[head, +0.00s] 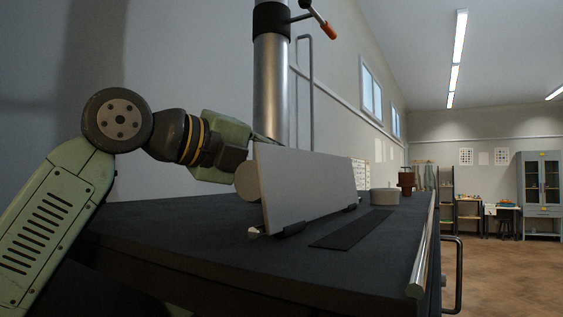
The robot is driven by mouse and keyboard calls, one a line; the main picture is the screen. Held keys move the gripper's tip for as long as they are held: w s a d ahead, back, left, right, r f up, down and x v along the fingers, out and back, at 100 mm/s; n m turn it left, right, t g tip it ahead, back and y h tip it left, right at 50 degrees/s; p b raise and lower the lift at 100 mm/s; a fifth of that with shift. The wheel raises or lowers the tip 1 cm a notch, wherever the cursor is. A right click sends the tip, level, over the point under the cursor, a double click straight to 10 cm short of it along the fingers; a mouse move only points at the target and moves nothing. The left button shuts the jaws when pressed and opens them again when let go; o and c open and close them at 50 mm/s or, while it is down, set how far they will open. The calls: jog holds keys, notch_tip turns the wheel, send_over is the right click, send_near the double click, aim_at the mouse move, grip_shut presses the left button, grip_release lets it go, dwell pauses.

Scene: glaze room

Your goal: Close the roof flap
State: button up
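The roof flap (310,188) is a flat light-grey panel. It stands nearly upright, tilted slightly, on the dark top (190,225), with black hinge-like pieces along its lower edge. A beige round block (246,181) shows at its left edge, on the far side; I cannot tell whether it is fixed to the flap. My gripper (238,152) is behind the flap's upper left edge, close to it. The flap hides most of the fingers, so contact and opening cannot be told.
A dark flat strip (352,229) lies right of the flap. A metal pipe (271,90) with an orange-tipped lever (328,31) rises behind. A metal rail (424,245) edges the right side; floor beyond is open.

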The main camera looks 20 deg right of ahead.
grip_shut()
dwell(0.4)
